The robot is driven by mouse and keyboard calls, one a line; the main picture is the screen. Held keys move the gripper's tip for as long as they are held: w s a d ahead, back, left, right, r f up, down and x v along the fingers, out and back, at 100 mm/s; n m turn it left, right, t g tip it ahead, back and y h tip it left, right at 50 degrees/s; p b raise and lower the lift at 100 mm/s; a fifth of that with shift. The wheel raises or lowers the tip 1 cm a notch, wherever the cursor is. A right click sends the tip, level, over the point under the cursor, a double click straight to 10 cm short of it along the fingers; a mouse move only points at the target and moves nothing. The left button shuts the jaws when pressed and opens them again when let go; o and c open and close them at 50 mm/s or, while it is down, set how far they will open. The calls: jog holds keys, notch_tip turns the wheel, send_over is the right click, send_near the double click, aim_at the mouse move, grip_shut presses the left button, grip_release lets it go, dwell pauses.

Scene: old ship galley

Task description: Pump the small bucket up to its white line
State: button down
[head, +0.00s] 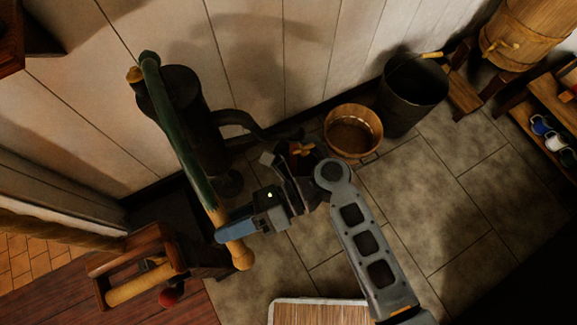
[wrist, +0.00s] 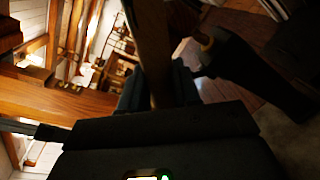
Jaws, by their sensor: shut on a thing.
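The dark pump (head: 190,115) stands against the wall, with its long green handle (head: 178,130) slanting down to a wooden grip (head: 239,254). My gripper (head: 230,236) is shut on the handle near this grip. In the wrist view the brown handle (wrist: 154,45) rises between the dark fingers of my gripper (wrist: 160,90). The curved spout (head: 245,122) reaches right toward the small wooden bucket (head: 353,148), which stands on the floor. My arm partly hides the area near the spout's end.
A larger dark bucket (head: 414,95) stands right of the small one. A wooden barrel (head: 525,35) is on a stand at top right. A wooden carrier (head: 135,262) sits at lower left. A slatted board (head: 318,312) lies at the bottom.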

jog(key=shift+s+f, duration=0.15)
jog(key=shift+s, duration=0.15)
jog(key=shift+a+f+b, duration=0.1)
jog(key=shift+f+b, duration=0.2)
jog(key=shift+f, duration=0.05)
jog(key=w+a+f+n+b, duration=0.2)
jog(key=w+f+n+b, duration=0.1)
jog(key=f+b, duration=0.4)
jog(key=shift+w+f+b, duration=0.25)
jog(key=shift+f+b, duration=0.05)
jog(key=shift+b, duration=0.2)
jog(key=shift+y, duration=0.3)
